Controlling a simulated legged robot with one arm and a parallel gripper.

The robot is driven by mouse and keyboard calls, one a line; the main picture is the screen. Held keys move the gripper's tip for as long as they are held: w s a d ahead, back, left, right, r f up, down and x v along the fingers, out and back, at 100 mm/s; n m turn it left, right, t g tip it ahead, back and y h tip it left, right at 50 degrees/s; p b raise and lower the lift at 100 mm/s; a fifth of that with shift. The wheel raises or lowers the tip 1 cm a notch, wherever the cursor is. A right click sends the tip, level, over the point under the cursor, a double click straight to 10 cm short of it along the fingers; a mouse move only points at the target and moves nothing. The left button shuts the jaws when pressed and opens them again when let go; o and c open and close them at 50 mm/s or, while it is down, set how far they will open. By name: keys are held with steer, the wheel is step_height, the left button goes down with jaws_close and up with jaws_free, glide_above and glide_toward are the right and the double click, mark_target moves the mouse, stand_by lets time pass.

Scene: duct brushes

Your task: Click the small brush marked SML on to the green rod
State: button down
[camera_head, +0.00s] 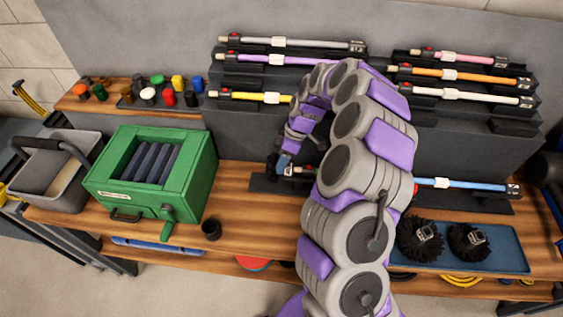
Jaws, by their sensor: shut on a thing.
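My gripper (287,161) is at the left end of the lowest rod holder, left of my arm. It is shut on a small dark thing, which I take for the small brush; the jaws mostly hide it and no SML mark can be read. Just right of it lies a rod end with a red button and a short green part, the green rod (317,172). My arm covers the rest of this rod. I cannot tell whether the held thing touches the rod's tip.
Two black round brushes (419,240) lie on a blue tray (505,262) at the right. Rods in other colours, such as the blue rod (460,184), rest on stepped holders. A green box (120,200), a grey bin (85,145) and a black cup (211,229) stand left.

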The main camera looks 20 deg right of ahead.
steer(key=shift+s+d, duration=0.1)
steer(key=shift+d, duration=0.3)
